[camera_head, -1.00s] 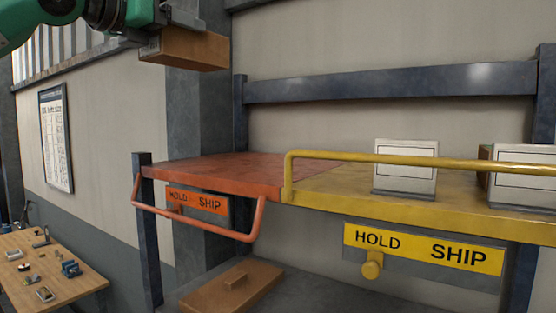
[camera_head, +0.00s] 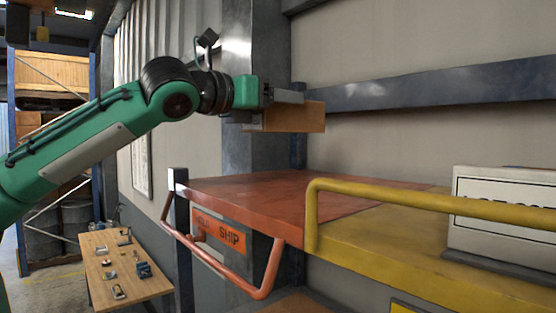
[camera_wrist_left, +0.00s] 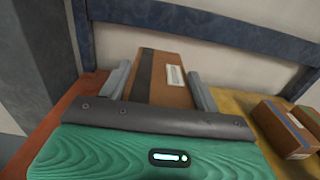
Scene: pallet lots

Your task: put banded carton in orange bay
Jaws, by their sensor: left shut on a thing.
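The banded carton (camera_wrist_left: 162,80) is brown with a dark band and a white label in the left wrist view. My left gripper (camera_wrist_left: 160,88) is shut on it, with a finger along each side. In the head view the carton (camera_head: 295,117) hangs in the left gripper (camera_head: 285,100), above the back of the orange bay (camera_head: 260,200), apart from its surface. The orange bay's top shows bare, and its orange rail is lowered at the front. My right gripper is in neither view.
The yellow bay (camera_head: 390,240) adjoins on the right, with a yellow rail (camera_head: 430,198) raised across its front. A white labelled box (camera_head: 500,215) stands there. In the left wrist view brown cartons (camera_wrist_left: 284,128) sit on it. A wooden table (camera_head: 120,265) with small items stands lower left.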

